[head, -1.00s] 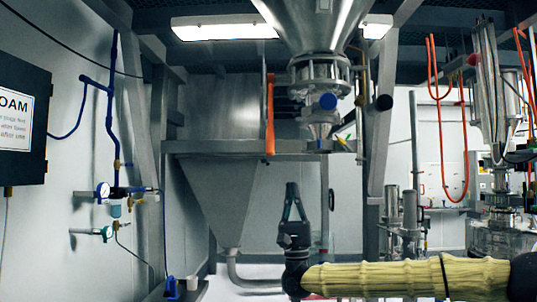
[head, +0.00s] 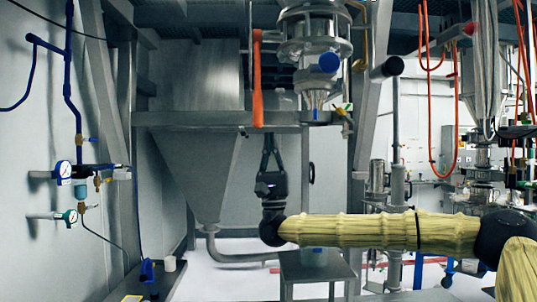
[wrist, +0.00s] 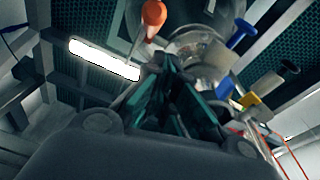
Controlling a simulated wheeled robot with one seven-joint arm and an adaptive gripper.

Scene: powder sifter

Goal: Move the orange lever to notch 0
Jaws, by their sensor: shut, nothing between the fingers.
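The orange lever (head: 257,80) hangs upright, handle end down, left of the steel sifter body (head: 315,38) in the head view. In the wrist view its rounded orange end (wrist: 153,14) shows at the top, beyond and slightly left of my fingertips. My gripper (head: 271,137) points up, just below and right of the lever's lower end in the head view. Its fingers (wrist: 177,72) are shut and empty in the wrist view. I see no contact with the lever. The notch marks cannot be made out.
A blue-capped part (head: 329,62) sits on the sifter right of the lever. A horizontal steel beam (head: 180,118) crosses behind my gripper. A steel hopper (head: 195,165) stands behind on the left. A small grey table (head: 318,268) stands below my arm.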

